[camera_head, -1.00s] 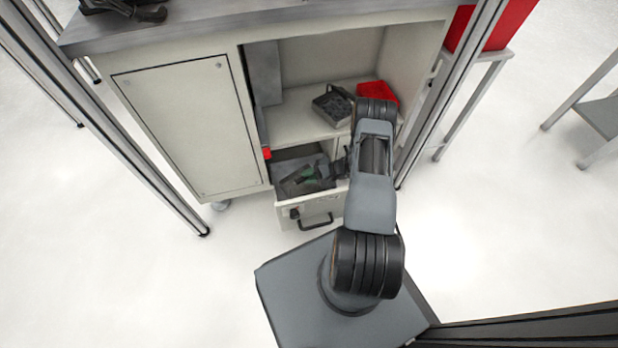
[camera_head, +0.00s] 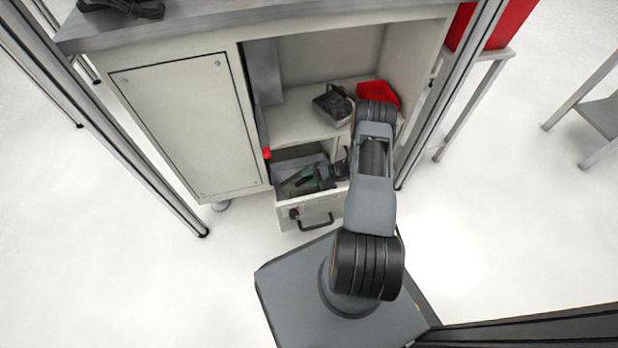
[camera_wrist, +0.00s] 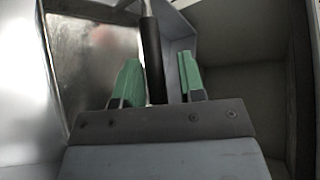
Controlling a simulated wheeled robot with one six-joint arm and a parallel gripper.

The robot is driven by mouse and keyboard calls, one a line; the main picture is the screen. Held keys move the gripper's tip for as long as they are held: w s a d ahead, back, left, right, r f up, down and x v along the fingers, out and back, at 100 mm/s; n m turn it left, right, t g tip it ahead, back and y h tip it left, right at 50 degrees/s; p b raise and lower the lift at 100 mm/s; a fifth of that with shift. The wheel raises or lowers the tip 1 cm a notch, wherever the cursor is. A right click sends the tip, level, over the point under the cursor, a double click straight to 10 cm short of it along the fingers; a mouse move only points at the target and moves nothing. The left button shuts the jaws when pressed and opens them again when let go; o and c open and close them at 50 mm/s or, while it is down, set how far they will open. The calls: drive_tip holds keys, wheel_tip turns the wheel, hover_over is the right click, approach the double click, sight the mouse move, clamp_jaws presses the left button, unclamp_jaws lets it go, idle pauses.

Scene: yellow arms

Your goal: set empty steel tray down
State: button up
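My gripper (camera_head: 299,180) reaches down into the open drawer (camera_head: 322,201) of the cabinet. In the wrist view its two green fingers (camera_wrist: 158,78) stand apart, with a black rod-like piece (camera_wrist: 152,55) showing between them, nearer the left finger. I cannot tell whether the rod touches a finger. A shiny, dull-mottled metal surface (camera_wrist: 92,60) lies left of the fingers; it looks like the steel tray, but I cannot tell it surely from the drawer's inside. In the head view my arm and gripper hide much of the drawer's contents.
On the shelf above the drawer are a dark grey bin (camera_head: 333,103) with things in it and a red bin (camera_head: 379,93). The closed cabinet door (camera_head: 185,125) is left of the drawer. Frame posts stand at both sides.

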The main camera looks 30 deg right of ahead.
drive_tip(key=shift+o, duration=0.5)
drive_tip(key=shift+r, duration=0.1)
drive_tip(key=shift+r+p, duration=0.3)
drive_tip(key=shift+p, duration=0.05)
drive_tip(key=shift+r+p, duration=0.55)
drive_tip(key=p+v, duration=0.3)
drive_tip(key=v, duration=0.8)
drive_tip(key=shift+s+d, duration=0.25)
drive_tip(key=shift+d, duration=0.2)
drive_tip(key=shift+f, duration=0.15)
